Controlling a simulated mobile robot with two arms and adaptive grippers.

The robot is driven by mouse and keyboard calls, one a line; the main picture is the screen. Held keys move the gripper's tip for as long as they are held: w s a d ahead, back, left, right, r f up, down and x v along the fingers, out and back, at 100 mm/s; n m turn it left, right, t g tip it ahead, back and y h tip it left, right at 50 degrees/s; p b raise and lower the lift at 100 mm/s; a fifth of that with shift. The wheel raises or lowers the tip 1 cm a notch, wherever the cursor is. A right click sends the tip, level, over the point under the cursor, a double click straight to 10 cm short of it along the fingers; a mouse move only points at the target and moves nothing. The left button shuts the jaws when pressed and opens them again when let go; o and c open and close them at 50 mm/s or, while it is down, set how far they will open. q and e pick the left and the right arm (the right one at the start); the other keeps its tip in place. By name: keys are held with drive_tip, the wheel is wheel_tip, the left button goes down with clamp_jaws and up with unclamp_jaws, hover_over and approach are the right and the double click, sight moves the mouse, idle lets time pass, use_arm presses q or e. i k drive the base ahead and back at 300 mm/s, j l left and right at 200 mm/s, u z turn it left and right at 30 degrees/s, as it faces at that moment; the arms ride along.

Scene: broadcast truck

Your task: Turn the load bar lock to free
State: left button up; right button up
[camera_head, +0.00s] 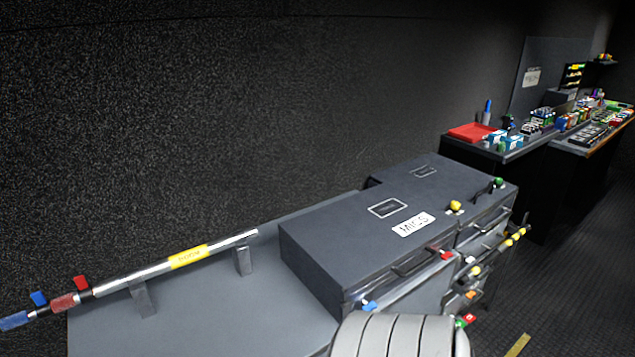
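A silver bar (130,280) with a yellow label (188,257) lies across two grey upright brackets (242,261) on a low grey surface at the left. Its left end carries a red ribbed collar (64,302) with a red tab (82,283), and a blue ribbed collar (13,321) with a blue tab (39,298). The blue end runs to the picture's left edge. The label's writing is too small to read. I cannot tell which part is the lock or how it is set. Neither gripper is in view.
Dark drawer cases (325,245) with a "MICS" label (414,224) stand in the middle, with coloured knobs along their front. A red tray (471,132) and many small items sit on benches at the back right. The dark floor (585,275) is open at the right.

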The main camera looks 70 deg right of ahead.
sight(470, 295)
drive_tip(key=z, duration=3.25)
drive_tip(key=i+l+u, duration=0.25)
drive_tip(key=i+l, duration=0.2)
drive_tip(key=i+l+u, duration=0.15)
drive_tip(key=l, duration=0.25)
drive_tip(key=i+l+u, duration=0.25)
drive_tip(key=i+l, duration=0.15)
drive_tip(key=l, duration=0.25)
drive_tip(key=i+l+u, duration=0.15)
drive_tip(key=l, duration=0.2)
drive_tip(key=i+l+u, duration=0.15)
drive_tip(key=l, duration=0.25)
